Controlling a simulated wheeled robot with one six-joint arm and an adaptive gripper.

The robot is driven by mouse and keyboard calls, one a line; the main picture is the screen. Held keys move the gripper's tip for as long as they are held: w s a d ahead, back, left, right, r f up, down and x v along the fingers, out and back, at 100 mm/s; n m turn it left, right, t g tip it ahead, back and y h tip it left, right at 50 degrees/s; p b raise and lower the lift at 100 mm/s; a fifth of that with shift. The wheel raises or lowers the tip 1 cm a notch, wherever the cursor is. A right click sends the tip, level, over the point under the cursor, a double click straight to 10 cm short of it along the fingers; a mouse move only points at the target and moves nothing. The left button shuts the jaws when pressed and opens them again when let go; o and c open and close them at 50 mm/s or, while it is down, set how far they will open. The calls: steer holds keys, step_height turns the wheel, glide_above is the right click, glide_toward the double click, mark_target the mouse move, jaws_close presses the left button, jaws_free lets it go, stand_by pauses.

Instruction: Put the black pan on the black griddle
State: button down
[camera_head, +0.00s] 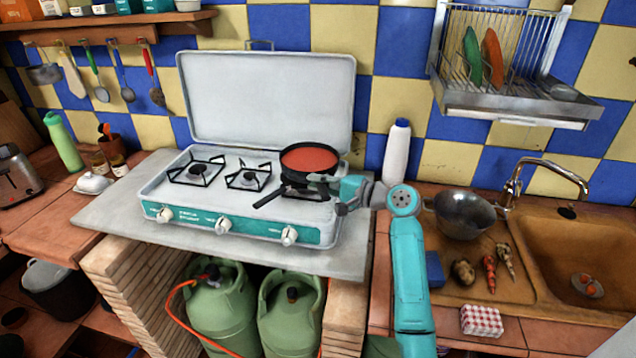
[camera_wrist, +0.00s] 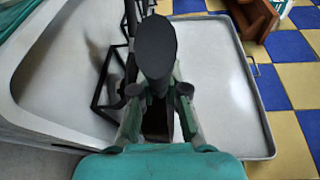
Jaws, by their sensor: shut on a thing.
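The black pan (camera_head: 310,172) has red contents and sits over the right burner of the white stove, looking level. Its handle (camera_head: 270,199) points to the lower left. My gripper (camera_head: 318,186) is at the pan's front side, shut on the handle. In the wrist view the handle's broad dark end (camera_wrist: 155,48) rises between my gripper's fingers (camera_wrist: 160,92). Black griddles (camera_head: 197,172) (camera_head: 248,178) lie bare on the left and middle burners. Part of a third griddle (camera_head: 318,196) shows under the pan; whether the pan touches it I cannot tell.
The stove's white lid (camera_head: 268,95) stands open behind the burners. A white bottle (camera_head: 396,155) stands right of the stove, and a metal bowl (camera_head: 462,214) by the sink (camera_head: 560,250). Knobs (camera_head: 222,225) line the stove's front. A dish rack (camera_head: 510,100) hangs at upper right.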

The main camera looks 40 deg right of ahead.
steer(key=shift+f, duration=0.2)
steer(key=c, duration=1.2)
jaws_free()
steer(key=shift+r, duration=0.15)
steer(key=shift+s+d+r, duration=0.1)
steer(key=shift+s+d, duration=0.05)
steer(key=shift+s, duration=0.15)
steer(key=v, duration=1.1)
steer(key=shift+s, duration=0.2)
